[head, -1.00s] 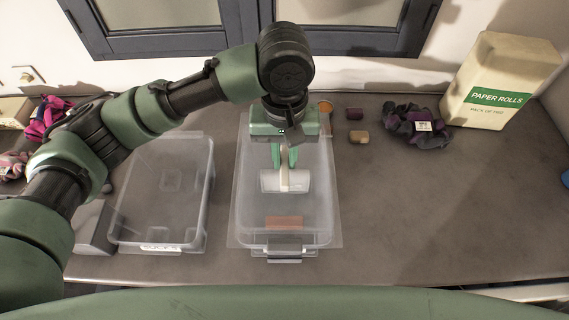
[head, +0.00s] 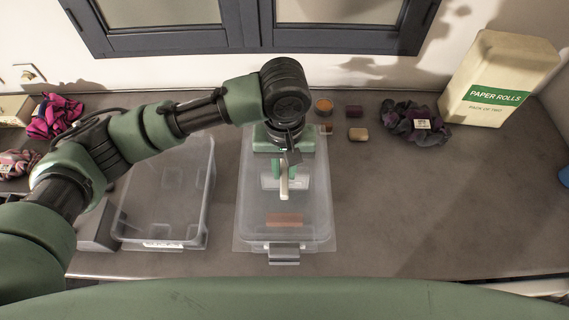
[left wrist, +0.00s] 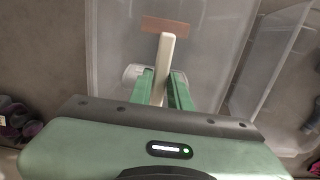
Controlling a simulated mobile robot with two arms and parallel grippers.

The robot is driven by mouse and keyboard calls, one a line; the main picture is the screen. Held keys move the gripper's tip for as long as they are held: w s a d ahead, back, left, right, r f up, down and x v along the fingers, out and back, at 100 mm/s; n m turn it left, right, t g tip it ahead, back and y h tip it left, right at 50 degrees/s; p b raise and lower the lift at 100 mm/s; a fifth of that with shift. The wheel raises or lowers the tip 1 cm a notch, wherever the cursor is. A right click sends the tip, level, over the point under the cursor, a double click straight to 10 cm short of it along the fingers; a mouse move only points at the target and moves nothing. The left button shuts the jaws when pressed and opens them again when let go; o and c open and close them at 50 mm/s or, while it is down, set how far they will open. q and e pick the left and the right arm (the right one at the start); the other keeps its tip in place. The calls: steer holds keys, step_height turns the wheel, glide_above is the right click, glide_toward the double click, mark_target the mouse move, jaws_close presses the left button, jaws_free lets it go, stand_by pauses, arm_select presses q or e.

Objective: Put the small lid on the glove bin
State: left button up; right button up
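A clear lid (head: 321,226) with a cream bar handle (head: 284,188) lies flat over the right-hand clear bin (head: 285,258). I cannot tell whether the lid touches the rim all round. My left gripper (head: 281,178) is above the middle of the lid, with its green fingers shut on the cream handle. The left wrist view also shows the handle (left wrist: 164,65) between the fingers (left wrist: 161,88). Through the lid, a white roll and a reddish-brown block (head: 285,220) show inside the bin. My right gripper is not in view.
An open, empty clear bin (head: 207,205) with an unreadable label stands to the left. Behind right are small blocks (head: 358,134), a dark purple cloth bundle (head: 415,122) and a paper rolls pack (head: 500,85). Pink cloth (head: 55,115) lies far left.

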mark_target(285, 172)
arm_select(q)
steer(key=shift+o, duration=1.2)
steer(key=shift+r, duration=0.15)
steer(key=shift+r+b, duration=0.3)
steer(key=shift+r, duration=0.05)
step_height(285, 172, up, 12)
steer(key=b, duration=0.2)
steer(key=shift+r, duration=0.1)
